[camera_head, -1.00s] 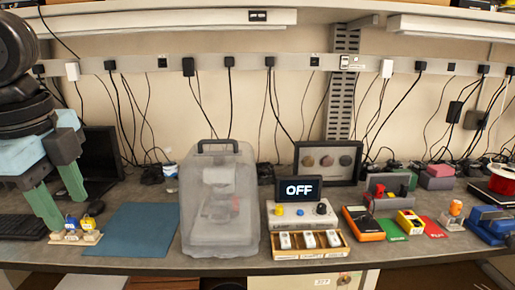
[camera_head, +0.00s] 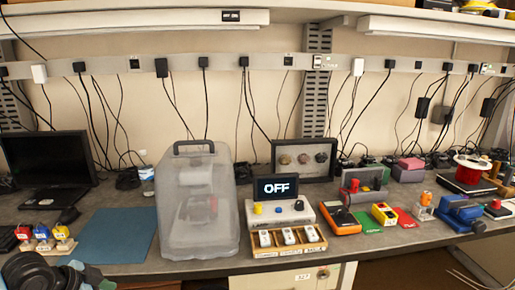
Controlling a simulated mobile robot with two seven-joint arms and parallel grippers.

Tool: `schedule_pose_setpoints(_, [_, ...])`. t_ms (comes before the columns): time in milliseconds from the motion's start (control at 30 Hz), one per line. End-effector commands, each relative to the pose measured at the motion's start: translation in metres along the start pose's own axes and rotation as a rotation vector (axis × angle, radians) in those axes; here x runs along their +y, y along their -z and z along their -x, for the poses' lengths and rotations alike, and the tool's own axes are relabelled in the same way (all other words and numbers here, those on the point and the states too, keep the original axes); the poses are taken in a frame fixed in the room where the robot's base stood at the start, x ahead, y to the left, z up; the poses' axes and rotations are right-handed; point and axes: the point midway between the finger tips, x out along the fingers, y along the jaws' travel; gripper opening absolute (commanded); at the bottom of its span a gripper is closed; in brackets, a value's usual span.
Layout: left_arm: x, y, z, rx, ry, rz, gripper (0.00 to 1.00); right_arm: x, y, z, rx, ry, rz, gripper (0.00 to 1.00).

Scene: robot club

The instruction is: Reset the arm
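A translucent grey cover (camera_head: 188,235) with a dark handle stands on the bench, and a blurred pale shape with a red part shows inside it. To its right is a white control box (camera_head: 270,219) with a yellow button, a blue button and a dark knob. Its screen (camera_head: 275,188) reads "OFF". In front is a wooden tray (camera_head: 287,249) with several white switch-like blocks. My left arm shows only as dark and pale blue links at the bottom left corner; its fingertips are out of view. My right gripper is not in view.
A blue mat (camera_head: 118,236) lies bare left of the cover. An orange meter (camera_head: 340,219), a red spool (camera_head: 472,167) and a blue vise (camera_head: 460,213) crowd the right.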

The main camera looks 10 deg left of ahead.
Motion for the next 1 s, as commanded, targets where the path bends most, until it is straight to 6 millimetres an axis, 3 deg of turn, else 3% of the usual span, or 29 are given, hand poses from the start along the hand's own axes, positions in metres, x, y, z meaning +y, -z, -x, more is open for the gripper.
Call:
schedule_pose_setpoints(33, [0.013,-0.018,-0.021,0.014,0.002,0.046,0.4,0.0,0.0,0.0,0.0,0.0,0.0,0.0])
schedule_pose_setpoints(200, [0.057,-0.069,-0.073,0.054,0.043,0.154,0.4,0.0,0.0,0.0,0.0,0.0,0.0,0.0])
schedule_pose_setpoints(367, [0.116,-0.109,-0.111,0.086,0.076,0.243,0.4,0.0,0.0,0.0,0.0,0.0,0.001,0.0])
schedule_pose_setpoints(500, [0.176,-0.133,-0.133,0.117,0.1,0.307,0.4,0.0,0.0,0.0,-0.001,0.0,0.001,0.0])
schedule_pose_setpoints(700, [0.262,-0.146,-0.148,0.16,0.127,0.379,0.4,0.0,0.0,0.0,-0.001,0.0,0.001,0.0])
schedule_pose_setpoints(800, [0.293,-0.146,-0.15,0.178,0.136,0.4,0.4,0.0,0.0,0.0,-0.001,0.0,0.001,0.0])
schedule_pose_setpoints(1000, [0.321,-0.141,-0.15,0.199,0.145,0.413,0.4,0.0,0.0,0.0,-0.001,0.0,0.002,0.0])
